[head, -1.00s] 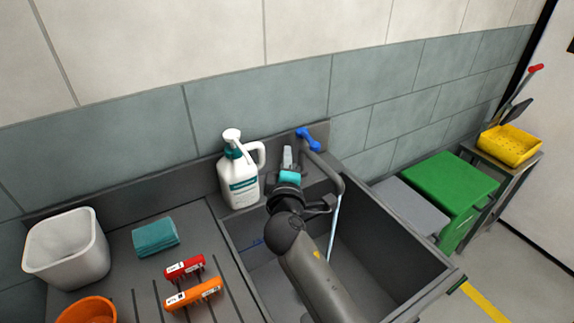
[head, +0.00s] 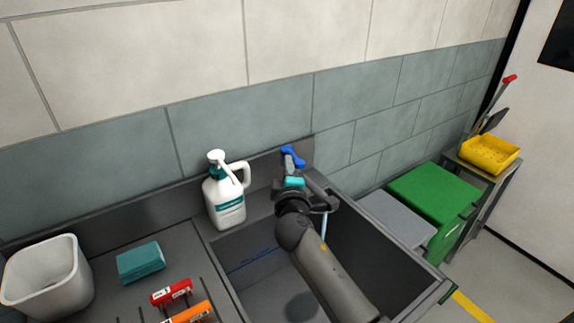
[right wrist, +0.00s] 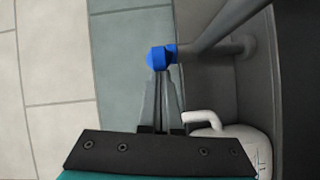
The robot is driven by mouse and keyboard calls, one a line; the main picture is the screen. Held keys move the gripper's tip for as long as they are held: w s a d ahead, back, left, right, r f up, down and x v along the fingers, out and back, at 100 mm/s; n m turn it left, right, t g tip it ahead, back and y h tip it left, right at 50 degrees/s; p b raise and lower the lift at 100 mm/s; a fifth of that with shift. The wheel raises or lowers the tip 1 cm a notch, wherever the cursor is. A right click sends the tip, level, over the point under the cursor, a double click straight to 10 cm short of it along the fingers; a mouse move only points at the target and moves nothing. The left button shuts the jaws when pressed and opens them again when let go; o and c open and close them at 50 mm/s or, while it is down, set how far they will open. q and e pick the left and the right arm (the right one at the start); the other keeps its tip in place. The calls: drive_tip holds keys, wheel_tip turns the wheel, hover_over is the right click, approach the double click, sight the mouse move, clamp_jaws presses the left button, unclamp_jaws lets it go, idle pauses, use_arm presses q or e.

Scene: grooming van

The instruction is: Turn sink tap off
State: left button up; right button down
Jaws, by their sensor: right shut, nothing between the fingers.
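The sink tap has a blue lever handle (head: 292,156) at the back wall of the dark grey sink (head: 254,253). A thin stream of water (head: 324,226) shows below the spout. My right gripper (head: 288,168) is over the back of the sink, just in front of the handle. In the right wrist view the blue handle (right wrist: 161,57) is at the tips of my shut, empty right gripper (right wrist: 160,78); I cannot tell for certain whether they touch. The grey spout (right wrist: 215,25) runs off to the upper right there. My arm hides part of the tap. My left gripper is out of view.
A white pump bottle (head: 225,192) stands left of the tap, close to my right gripper. A white bin (head: 48,277), a teal cloth (head: 140,262), a red item (head: 171,292) and an orange item (head: 192,313) are on the counter. A green box (head: 436,192) stands right.

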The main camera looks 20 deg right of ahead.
drive_tip(key=shift+s+d+n+y+p, duration=0.15)
drive_tip(key=shift+d+n+y+p, duration=0.25)
drive_tip(key=shift+y, duration=0.1)
